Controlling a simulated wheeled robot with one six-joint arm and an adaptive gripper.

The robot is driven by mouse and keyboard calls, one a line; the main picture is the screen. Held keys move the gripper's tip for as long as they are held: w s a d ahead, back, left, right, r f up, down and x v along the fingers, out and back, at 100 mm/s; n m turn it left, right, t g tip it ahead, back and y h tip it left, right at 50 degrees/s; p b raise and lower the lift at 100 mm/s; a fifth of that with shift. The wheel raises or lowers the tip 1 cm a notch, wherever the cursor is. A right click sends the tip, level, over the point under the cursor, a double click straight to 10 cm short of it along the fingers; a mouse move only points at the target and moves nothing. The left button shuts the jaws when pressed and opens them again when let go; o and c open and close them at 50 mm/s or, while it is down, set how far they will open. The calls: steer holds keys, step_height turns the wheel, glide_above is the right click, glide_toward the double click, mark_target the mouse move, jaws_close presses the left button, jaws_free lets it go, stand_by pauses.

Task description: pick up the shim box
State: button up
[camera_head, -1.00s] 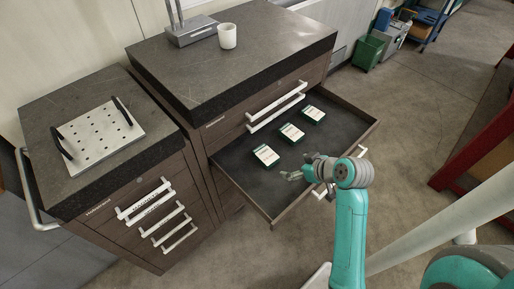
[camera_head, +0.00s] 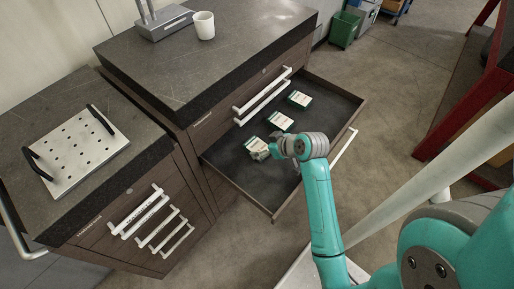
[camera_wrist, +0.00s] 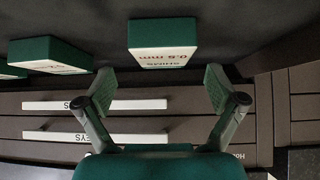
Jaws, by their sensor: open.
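Three green-and-white boxes lie in a row in the open drawer. The nearest box (camera_head: 256,146) is partly hidden by my gripper (camera_head: 268,151) in the head view. In the wrist view this box (camera_wrist: 162,45) reads "SHIMS 0.5 mm" upside down and sits just beyond and between the fingertips. My gripper (camera_wrist: 158,90) is open with nothing between its fingers. The middle box (camera_head: 281,121) and the far box (camera_head: 299,99) stand apart from it. In the wrist view another box (camera_wrist: 50,55) is at left; its label is not readable.
The drawer (camera_head: 346,95) has a dark floor and raised walls around the boxes. White handles (camera_head: 262,97) of the cabinet front are close behind. A white cup (camera_head: 204,25) stands on the worktop. A perforated plate (camera_head: 77,150) lies on the left cabinet.

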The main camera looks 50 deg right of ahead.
mark_target(258, 146)
steer(key=x, duration=0.4)
steer(key=shift+w+a+f, duration=0.15)
steer(key=shift+a, duration=0.05)
steer(key=c, duration=1.4)
